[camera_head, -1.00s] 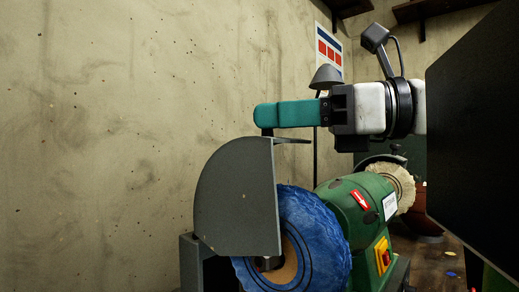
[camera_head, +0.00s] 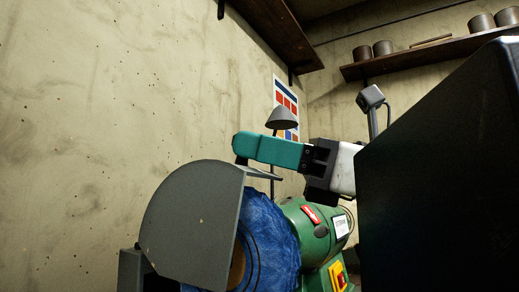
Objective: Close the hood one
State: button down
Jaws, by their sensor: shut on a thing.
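The grey metal hood (camera_head: 190,222) stands over the left side of a blue buffing wheel (camera_head: 265,242) on a green machine (camera_head: 312,232). Part of the wheel's face still shows to the right of the hood. My gripper (camera_head: 242,147) has teal fingers and reaches in from the right, lying across the hood's top right corner. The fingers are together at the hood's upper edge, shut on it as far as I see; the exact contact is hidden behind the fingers.
A large dark panel (camera_head: 445,180) blocks the right side. A concrete wall (camera_head: 90,120) stands behind on the left. Shelves with pots (camera_head: 480,24) hang at the upper right. A grey lamp (camera_head: 281,118) and a poster (camera_head: 286,95) are behind my gripper. The machine has a red and yellow switch (camera_head: 338,276).

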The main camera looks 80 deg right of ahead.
jog(key=shift+f, duration=0.15)
jog(key=c, duration=0.8)
grip_release()
jog(key=shift+s, duration=0.1)
jog(key=shift+s, duration=0.15)
jog(key=p+v, duration=0.1)
jog(key=v, duration=0.9)
jog(key=shift+s+p, duration=0.25)
jog(key=shift+p, duration=0.1)
jog(key=shift+s+d, duration=0.1)
